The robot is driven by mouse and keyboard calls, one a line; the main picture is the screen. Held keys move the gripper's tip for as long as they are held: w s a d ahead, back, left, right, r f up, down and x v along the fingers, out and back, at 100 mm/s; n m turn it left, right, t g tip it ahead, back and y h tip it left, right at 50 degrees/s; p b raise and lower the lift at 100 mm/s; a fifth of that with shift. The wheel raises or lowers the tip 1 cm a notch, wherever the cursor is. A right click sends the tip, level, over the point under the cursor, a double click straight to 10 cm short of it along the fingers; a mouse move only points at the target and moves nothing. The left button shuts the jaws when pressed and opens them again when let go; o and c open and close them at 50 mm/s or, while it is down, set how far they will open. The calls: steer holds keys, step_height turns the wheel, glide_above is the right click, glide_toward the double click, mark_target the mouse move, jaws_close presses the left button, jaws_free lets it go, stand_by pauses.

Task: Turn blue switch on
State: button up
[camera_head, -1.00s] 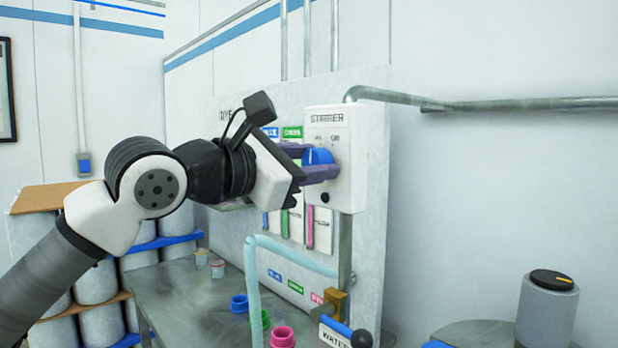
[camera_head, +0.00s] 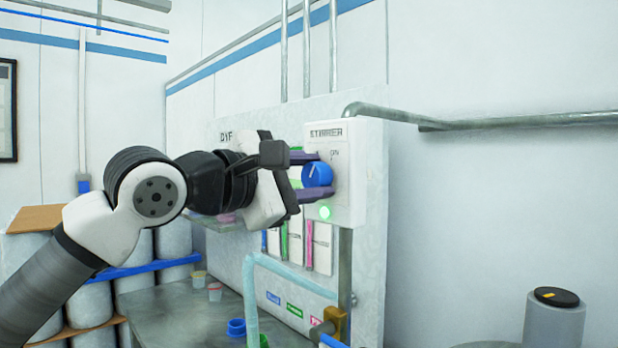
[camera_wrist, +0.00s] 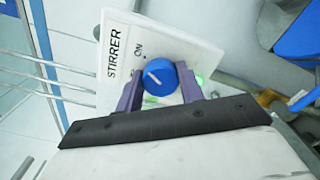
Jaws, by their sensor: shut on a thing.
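The blue switch (camera_head: 317,174) is a round knob with a white pointer line on the white box marked STIRRER (camera_head: 347,199). In the head view the pointer leans up towards the ON mark, and a green lamp (camera_head: 325,212) glows below the knob. My gripper (camera_head: 315,174) has its purple fingers above and below the knob, shut on it. In the wrist view the knob (camera_wrist: 160,78) sits between the two fingers (camera_wrist: 162,92), with the green glow beside the right one.
Light-blue tubing (camera_head: 251,290) rises below the stirrer box, near several coloured labels on the panel. A blue cup (camera_head: 236,327) stands on the grey table. Drums (camera_head: 174,238) are stacked at the left. A grey pipe (camera_head: 520,121) runs along the right wall.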

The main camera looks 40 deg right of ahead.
steer(key=o, duration=1)
steer(key=a+b, duration=0.1)
steer(key=a, duration=0.3)
steer(key=s+a+b, duration=0.1)
steer(key=a, duration=0.4)
steer(key=s+a+b, duration=0.1)
steer(key=a, duration=0.3)
steer(key=shift+a, duration=0.35)
